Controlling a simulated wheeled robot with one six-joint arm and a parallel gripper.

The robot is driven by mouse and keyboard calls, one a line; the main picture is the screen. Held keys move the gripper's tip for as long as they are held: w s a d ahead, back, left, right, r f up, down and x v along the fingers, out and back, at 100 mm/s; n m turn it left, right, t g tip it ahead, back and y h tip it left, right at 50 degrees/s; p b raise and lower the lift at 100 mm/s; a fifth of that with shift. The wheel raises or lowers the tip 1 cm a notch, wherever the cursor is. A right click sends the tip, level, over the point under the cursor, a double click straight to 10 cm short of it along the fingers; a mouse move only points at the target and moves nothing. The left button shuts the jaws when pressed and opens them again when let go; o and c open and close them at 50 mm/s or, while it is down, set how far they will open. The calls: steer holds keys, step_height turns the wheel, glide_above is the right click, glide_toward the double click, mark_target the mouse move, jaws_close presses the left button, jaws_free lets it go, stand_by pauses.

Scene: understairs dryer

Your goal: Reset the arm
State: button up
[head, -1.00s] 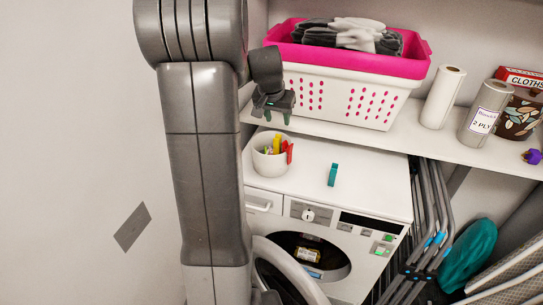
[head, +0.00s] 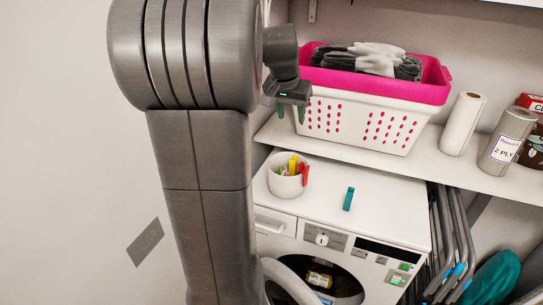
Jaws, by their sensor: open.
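My gripper (head: 291,112) is at the upper middle of the head view, its two greenish fingers pointing down and apart. It is open, with nothing seen between the fingers. It is in front of the left end of the pink-and-white laundry basket (head: 375,115) in the picture, above the white cup of pegs (head: 287,183). My grey arm fills the left middle and hides part of the wall and the dryer's left side.
A white dryer (head: 385,215) has its round door (head: 285,283) swung open. A teal peg (head: 348,199) lies on its top. The shelf (head: 400,160) above holds the basket with grey cloths and paper rolls (head: 463,123). Folded metal frames (head: 448,240) stand at the right.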

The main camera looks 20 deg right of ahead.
steer(key=p+x, duration=0.1)
steer(key=x, duration=1.2)
steer(key=shift+d+f, duration=0.1)
steer(key=shift+f, duration=0.15)
steer(key=shift+r+p, duration=1.35)
steer(key=shift+r, duration=0.65)
steer(key=shift+f, duration=0.15)
